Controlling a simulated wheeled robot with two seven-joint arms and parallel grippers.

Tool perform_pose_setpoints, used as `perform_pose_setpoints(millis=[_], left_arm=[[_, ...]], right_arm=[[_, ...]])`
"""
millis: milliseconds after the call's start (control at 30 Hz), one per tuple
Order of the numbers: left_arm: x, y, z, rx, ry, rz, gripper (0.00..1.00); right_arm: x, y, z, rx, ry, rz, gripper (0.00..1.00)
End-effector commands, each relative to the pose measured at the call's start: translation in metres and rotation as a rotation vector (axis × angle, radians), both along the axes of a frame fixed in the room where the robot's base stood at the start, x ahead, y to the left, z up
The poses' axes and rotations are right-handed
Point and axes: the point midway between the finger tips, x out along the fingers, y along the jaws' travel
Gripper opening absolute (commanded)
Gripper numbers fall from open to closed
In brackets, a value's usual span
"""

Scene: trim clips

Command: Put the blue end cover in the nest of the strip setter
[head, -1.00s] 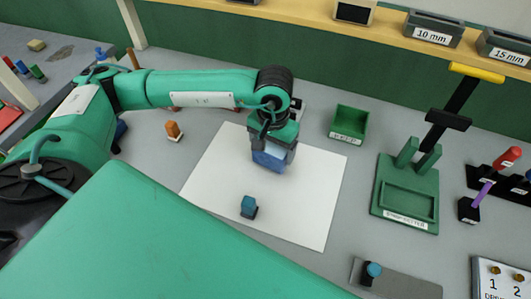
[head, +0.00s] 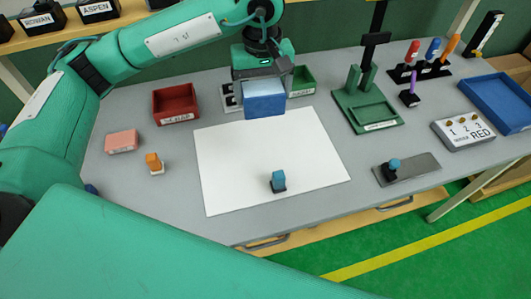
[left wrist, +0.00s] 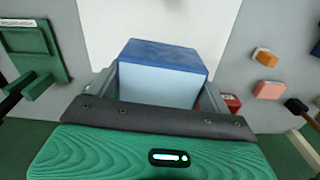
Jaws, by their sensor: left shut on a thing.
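My left gripper (head: 263,80) is shut on the blue end cover (head: 264,101), a box-like block, and holds it over the far edge of the white sheet. In the left wrist view the cover (left wrist: 163,56) sits between the two fingers, with a darker blue face and a pale blue face showing. The green strip setter (head: 368,120) stands to the right of the gripper, with an upright black lever. Its rectangular nest (head: 373,112) looks empty. The setter also shows at the upper left of the left wrist view (left wrist: 28,62). My right gripper is not in view.
The white sheet (head: 240,165) holds a small blue-topped stamp-like piece (head: 278,180). A red bin (head: 175,104) and a green bin (head: 302,80) flank the gripper. A purple-handled tool (head: 410,96) stands right of the setter. A numbered box (head: 463,132) lies farther right.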

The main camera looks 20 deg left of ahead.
Motion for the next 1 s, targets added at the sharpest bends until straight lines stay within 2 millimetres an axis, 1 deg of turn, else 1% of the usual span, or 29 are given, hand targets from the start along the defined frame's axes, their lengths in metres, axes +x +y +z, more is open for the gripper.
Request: perform_pose_setpoints(millis=[33, 100, 167, 233, 367, 600, 700, 800, 1000], left_arm=[[0.002, -0.004, 0.013, -0.001, -0.004, 0.029, 0.56], [0.003, -0.008, 0.023, 0.001, -0.002, 0.062, 0.56], [0.002, -0.009, 0.025, 0.003, 0.001, 0.080, 0.56], [0.002, -0.009, 0.019, 0.004, 0.005, 0.088, 0.56], [0.001, -0.008, -0.012, 0.005, 0.009, 0.090, 0.56], [0.001, -0.009, -0.076, 0.004, 0.007, 0.088, 0.56], [0.001, -0.009, -0.100, 0.004, 0.007, 0.088, 0.56], [0.002, -0.009, -0.116, 0.004, 0.005, 0.087, 0.56], [0.002, -0.009, -0.131, 0.003, 0.002, 0.087, 0.56]], right_arm=[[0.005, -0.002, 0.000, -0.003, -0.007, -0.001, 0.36], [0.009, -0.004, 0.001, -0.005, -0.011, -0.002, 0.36], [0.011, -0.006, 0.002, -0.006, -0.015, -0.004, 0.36], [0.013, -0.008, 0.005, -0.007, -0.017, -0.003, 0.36], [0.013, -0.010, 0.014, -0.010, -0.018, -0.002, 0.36], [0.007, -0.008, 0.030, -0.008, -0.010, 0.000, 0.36], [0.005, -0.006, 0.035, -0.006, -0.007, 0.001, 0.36], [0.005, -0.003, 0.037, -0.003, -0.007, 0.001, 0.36], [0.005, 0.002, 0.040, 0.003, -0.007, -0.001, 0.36]])
